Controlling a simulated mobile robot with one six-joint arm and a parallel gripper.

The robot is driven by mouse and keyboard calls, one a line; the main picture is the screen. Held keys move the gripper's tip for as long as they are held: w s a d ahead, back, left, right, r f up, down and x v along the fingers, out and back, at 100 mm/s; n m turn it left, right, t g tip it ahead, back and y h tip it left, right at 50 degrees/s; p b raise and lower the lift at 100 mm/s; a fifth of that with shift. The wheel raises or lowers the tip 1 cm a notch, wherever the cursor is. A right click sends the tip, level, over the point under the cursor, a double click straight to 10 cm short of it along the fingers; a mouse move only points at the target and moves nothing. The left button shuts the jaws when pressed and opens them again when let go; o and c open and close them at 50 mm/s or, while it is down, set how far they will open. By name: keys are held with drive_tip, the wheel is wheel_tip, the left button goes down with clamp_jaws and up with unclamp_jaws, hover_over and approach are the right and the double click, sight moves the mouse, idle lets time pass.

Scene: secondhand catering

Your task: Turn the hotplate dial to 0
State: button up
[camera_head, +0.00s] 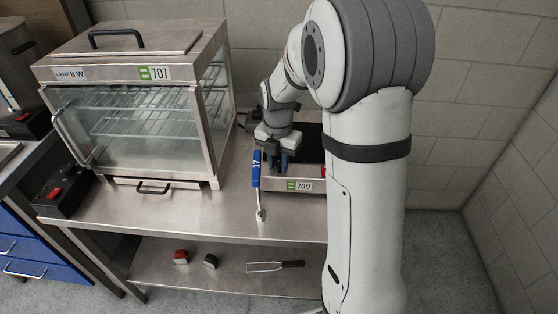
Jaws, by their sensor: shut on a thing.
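The hotplate (314,184) is a low steel box with a dark top and a green "709" label on its front. It stands on the steel table, partly hidden by my arm. My gripper (277,164) is at the left part of the hotplate's front, pointing down.
A blue-handled utensil marked 17 (256,170) is close to the left of my gripper. A glass-fronted cabinet labelled 707 (185,128) stands left. A spatula (265,266) and two small items lie on the lower shelf.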

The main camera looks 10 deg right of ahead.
sight(279, 164)
drive_tip(key=o, duration=0.7)
drive_tip(key=shift+s, duration=0.1)
wheel_tip(279, 164, up, 8)
drive_tip(key=shift+f, duration=0.1)
drive_tip(key=s+r+m+t+p, duration=0.1)
drive_tip(key=s+r+m+t, duration=0.1)
drive_tip(key=s+m, duration=1.9)
drive_tip(key=m, duration=0.7)
drive_tip(key=shift+d+r+t, duration=0.25)
drive_tip(key=shift+r+t, duration=0.05)
drive_tip(key=shift+r, duration=0.1)
